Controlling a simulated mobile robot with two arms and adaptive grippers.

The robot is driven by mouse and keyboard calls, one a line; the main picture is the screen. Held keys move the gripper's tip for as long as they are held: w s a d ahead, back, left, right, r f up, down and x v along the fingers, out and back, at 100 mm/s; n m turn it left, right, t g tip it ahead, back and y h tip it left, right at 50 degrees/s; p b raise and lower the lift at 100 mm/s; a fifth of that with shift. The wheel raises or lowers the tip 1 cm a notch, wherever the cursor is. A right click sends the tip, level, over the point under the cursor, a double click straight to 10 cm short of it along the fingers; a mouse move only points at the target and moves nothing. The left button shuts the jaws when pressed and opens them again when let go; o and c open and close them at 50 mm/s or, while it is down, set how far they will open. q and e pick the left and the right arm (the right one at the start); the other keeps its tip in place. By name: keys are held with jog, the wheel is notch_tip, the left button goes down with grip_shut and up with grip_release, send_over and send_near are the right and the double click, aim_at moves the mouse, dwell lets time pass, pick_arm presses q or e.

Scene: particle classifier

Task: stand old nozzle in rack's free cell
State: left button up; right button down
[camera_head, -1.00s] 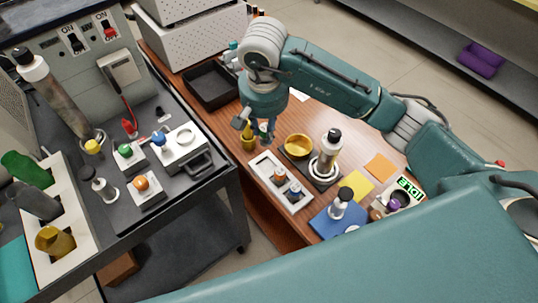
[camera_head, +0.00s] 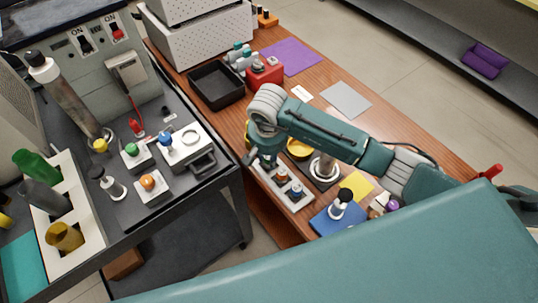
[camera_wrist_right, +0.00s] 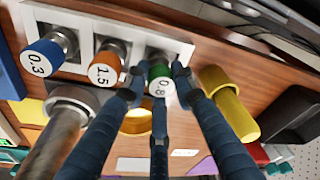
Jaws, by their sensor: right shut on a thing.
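The white nozzle rack (camera_head: 299,205) lies on the wooden table. An orange-capped nozzle (camera_head: 282,173) and a blue-capped nozzle (camera_head: 297,189) stand in two of its cells. My right gripper (camera_head: 259,161) is low over the rack's far-left end. In the right wrist view, my right gripper (camera_wrist_right: 157,92) is shut on a green-capped nozzle (camera_wrist_right: 160,78) marked 0.8. This nozzle lines up with the rack's end cell, beside the orange 1.5 nozzle (camera_wrist_right: 104,69); the blue 0.3 nozzle (camera_wrist_right: 42,58) is beyond. I cannot tell how deep it sits. My left gripper is not visible.
A yellow cylinder (camera_wrist_right: 229,103) stands close beside the gripper. A brass bowl (camera_head: 299,149) and a metal cylinder on a dark base (camera_head: 324,167) are right of the rack. A black tray (camera_head: 216,86) lies behind. The grey machine bench is to the left.

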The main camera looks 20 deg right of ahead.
jog(key=shift+f, duration=0.15)
jog(key=c, duration=1.4)
grip_release()
jog(key=shift+c, duration=0.2)
jog(key=shift+r, duration=0.3)
notch_tip(320, 180, up, 12)
jog(key=s+b, duration=0.1)
jog(key=b, duration=0.1)
jog(key=shift+s+a+f+b, duration=0.2)
jog(key=shift+s+a+b, duration=0.15)
jog(key=shift+s, duration=0.05)
